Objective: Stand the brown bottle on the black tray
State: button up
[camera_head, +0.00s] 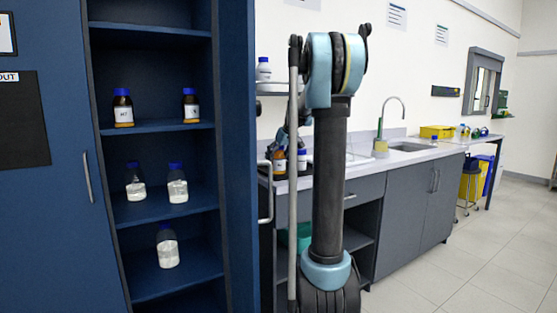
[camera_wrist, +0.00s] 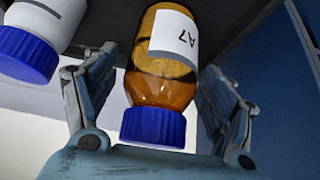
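In the wrist view, a brown bottle (camera_wrist: 165,85) with a blue cap and an "A7" label sits between the two fingers of my gripper (camera_wrist: 160,75). A narrow gap shows between the left finger and the glass; the right finger is close to the bottle's side. The fingers look open around it. A dark flat surface (camera_wrist: 265,60), seemingly the black tray, shows behind the bottle; whether the bottle's base touches it is hidden. In the head view, a brown bottle (camera_head: 280,162) shows low beside my arm, which hides most of the gripper and tray.
A white bottle (camera_wrist: 30,40) with a blue cap stands close beside my left finger. An open blue cabinet (camera_head: 160,128) holds brown bottles (camera_head: 123,108) and clear ones (camera_head: 177,188). A grey counter (camera_head: 405,157) with a sink runs right. The floor (camera_head: 480,250) there is clear.

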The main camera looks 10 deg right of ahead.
jog(key=shift+r, duration=0.1)
jog(key=v, duration=1.2)
jog(key=s+a+f+m+g+h, duration=0.1)
jog(key=s+f, duration=1)
jog(key=s, duration=0.3)
jog(key=s+f+m+g+h, duration=0.1)
jog(key=s+f+m, duration=0.1)
jog(key=s+f, duration=0.8)
jog(key=s+a+f+m+g, duration=0.1)
jog(key=s+f, duration=1)
jog(key=s, duration=0.9)
jog(key=shift+a+f+m+g+h, duration=0.35)
jog(key=shift+m+g+h, duration=0.05)
